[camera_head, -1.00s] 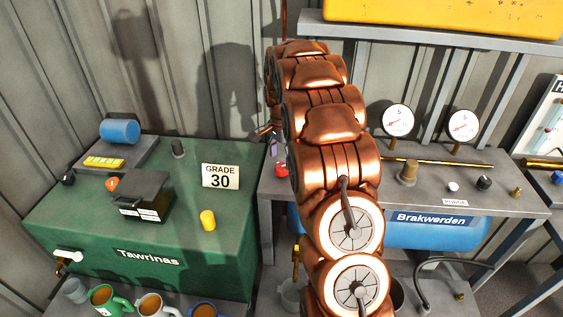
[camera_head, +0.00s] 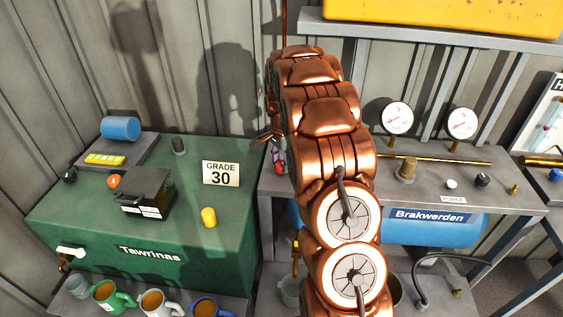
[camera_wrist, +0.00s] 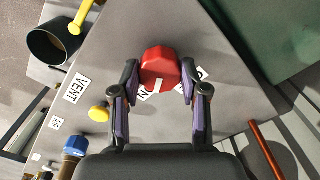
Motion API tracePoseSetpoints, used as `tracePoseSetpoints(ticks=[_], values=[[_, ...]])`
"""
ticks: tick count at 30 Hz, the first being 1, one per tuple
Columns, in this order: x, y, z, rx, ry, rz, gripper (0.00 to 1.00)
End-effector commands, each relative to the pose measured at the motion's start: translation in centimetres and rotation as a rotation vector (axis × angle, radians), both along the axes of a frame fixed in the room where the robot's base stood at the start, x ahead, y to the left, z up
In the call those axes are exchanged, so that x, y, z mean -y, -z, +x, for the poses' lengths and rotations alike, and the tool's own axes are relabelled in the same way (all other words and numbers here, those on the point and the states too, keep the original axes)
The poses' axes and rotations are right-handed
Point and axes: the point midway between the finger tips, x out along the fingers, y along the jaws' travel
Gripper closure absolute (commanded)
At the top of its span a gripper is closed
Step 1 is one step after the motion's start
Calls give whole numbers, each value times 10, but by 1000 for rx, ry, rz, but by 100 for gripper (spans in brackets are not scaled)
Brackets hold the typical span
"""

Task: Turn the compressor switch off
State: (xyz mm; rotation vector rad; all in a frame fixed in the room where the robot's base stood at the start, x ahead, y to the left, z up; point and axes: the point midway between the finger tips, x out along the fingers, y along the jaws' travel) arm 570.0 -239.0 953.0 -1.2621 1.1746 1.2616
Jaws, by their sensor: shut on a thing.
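A red knob (camera_wrist: 160,68) sits on a grey bench top in the wrist view, with partly covered labels beside it; one reads like "ON". My gripper (camera_wrist: 160,80) has its two purple-padded fingers shut on the knob, one on each side. In the head view, my gripper (camera_head: 275,150) is mostly hidden behind my copper arm at the bench's left end, with a bit of red showing there. The blue Brakwerden tank (camera_head: 455,232) lies under the bench.
The bench (camera_head: 510,198) carries two gauges (camera_head: 398,116), a brass pipe and small knobs. In the wrist view, a yellow knob (camera_wrist: 98,114), a blue knob (camera_wrist: 75,146) and a "VENT" label are near. Left stands the green Tawrinas box (camera_head: 150,252) with mugs before it.

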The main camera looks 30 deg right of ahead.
Motion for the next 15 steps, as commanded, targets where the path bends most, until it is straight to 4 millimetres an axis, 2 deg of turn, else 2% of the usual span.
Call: tracePoseSetpoints(ticks=[1, 6, 15], values=[[0, 0, 0, 0, 0, 0, 72], [0, 0, 0, 0, 0, 0, 90], [0, 2, 0, 0, -36, 0, 91]])
